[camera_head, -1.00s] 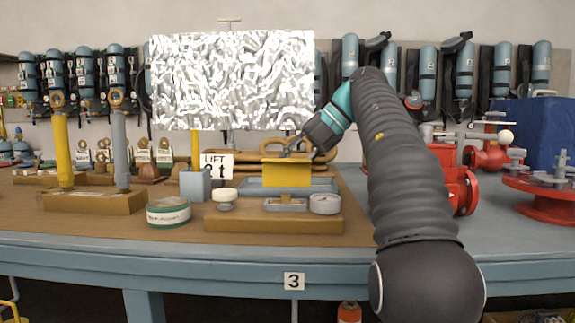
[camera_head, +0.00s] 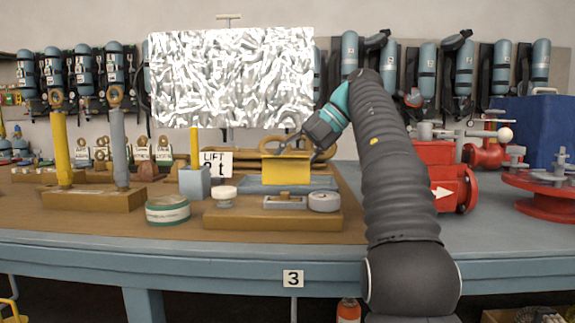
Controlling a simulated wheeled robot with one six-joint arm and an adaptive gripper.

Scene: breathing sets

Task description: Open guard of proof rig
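The proof rig stands on a wooden base (camera_head: 272,220) on the bench. A yellow plate (camera_head: 286,172) rises above its pale blue tray (camera_head: 250,184). A large crinkled silvery-white panel (camera_head: 230,80) with a small T-shaped handle (camera_head: 228,18) on top hangs upright above and behind the rig. I cannot tell for sure which of these is the guard. My gripper (camera_head: 298,150) is at the yellow plate's top edge, below the panel's lower right corner. Its fingers look spread, one to the left and one down. I cannot tell whether they touch the plate.
A LIFT sign (camera_head: 215,164) and blue block (camera_head: 194,183) stand left of the plate. A green-and-white tape roll (camera_head: 168,210) lies in front. Yellow and grey cylinders (camera_head: 61,148) stand further left. A red valve (camera_head: 440,178) is close to my arm's right. The bench front is clear.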

